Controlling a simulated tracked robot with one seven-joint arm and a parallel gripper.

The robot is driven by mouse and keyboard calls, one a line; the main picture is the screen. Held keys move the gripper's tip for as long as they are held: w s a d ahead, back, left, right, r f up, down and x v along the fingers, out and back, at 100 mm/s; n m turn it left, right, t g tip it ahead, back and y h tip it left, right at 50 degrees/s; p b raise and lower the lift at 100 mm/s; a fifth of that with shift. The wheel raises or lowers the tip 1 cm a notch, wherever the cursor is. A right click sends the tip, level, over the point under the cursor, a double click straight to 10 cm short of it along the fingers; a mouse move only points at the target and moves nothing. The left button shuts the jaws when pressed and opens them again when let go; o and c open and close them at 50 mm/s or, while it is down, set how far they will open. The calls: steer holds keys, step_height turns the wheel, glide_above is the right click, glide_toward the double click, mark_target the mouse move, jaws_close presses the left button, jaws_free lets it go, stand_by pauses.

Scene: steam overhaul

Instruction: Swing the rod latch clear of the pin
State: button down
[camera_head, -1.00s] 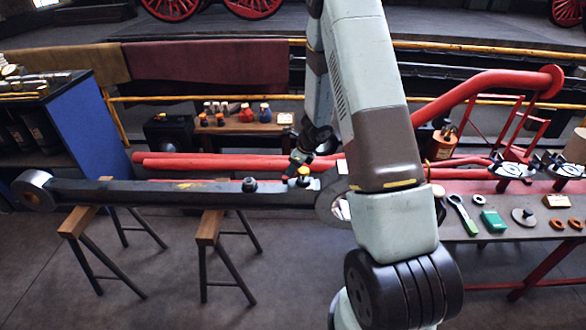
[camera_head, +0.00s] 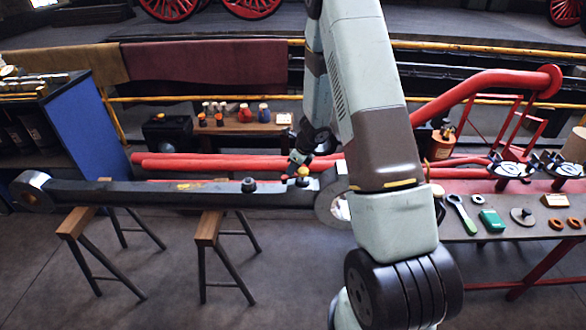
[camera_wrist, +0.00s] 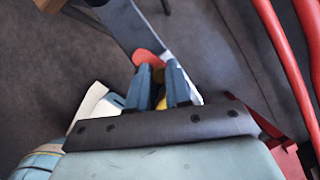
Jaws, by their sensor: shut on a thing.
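The long dark rod (camera_head: 140,194) lies across two trestles, with a round eye at each end. My gripper (camera_head: 298,167) is at its right part, near the larger eye (camera_head: 328,206), partly behind my arm. A yellow knob (camera_head: 303,172) shows beside the gripper on the rod. In the wrist view my gripper (camera_wrist: 160,88) has its blue fingers close around a yellow part (camera_wrist: 160,92), which I take to be the rod latch's handle. A rounded red-orange tab (camera_wrist: 148,58) shows just beyond the fingertips. The pin cannot be made out clearly.
A dark stud (camera_head: 249,185) stands up from the rod left of my gripper. Red pipes (camera_head: 220,163) run behind the rod. A small table with bottles (camera_head: 240,127) stands behind, and a bench with tools (camera_head: 520,232) is at the right. The floor in front is clear.

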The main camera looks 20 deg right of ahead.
steer(key=shift+w+n, duration=0.1)
steer(key=shift+n, duration=0.2)
steer(key=shift+w+d+n+g, duration=0.1)
steer(key=shift+w+n+g, duration=0.2)
steer(key=shift+n, duration=0.5)
steer(key=n, duration=0.1)
steer(key=w+n+g+y, duration=0.1)
steer(key=n, duration=0.1)
steer(key=shift+n, duration=0.3)
steer(key=shift+w+a+n+g, duration=0.25)
steer(key=shift+n+g, duration=0.2)
steer(key=shift+n, duration=0.6)
steer(key=shift+w+a+n+g, duration=0.2)
steer(key=shift+w+n+g, duration=0.15)
steer(key=shift+n, duration=0.75)
steer(key=shift+w+a+n+g, duration=0.2)
steer(key=shift+n+g, duration=0.3)
steer(key=shift+n, duration=0.55)
steer(key=shift+w+r, duration=0.1)
steer(key=c, duration=1.4)
jaws_free()
steer(key=o, duration=0.3)
steer(key=shift+a, duration=0.15)
steer(key=shift+o, duration=0.2)
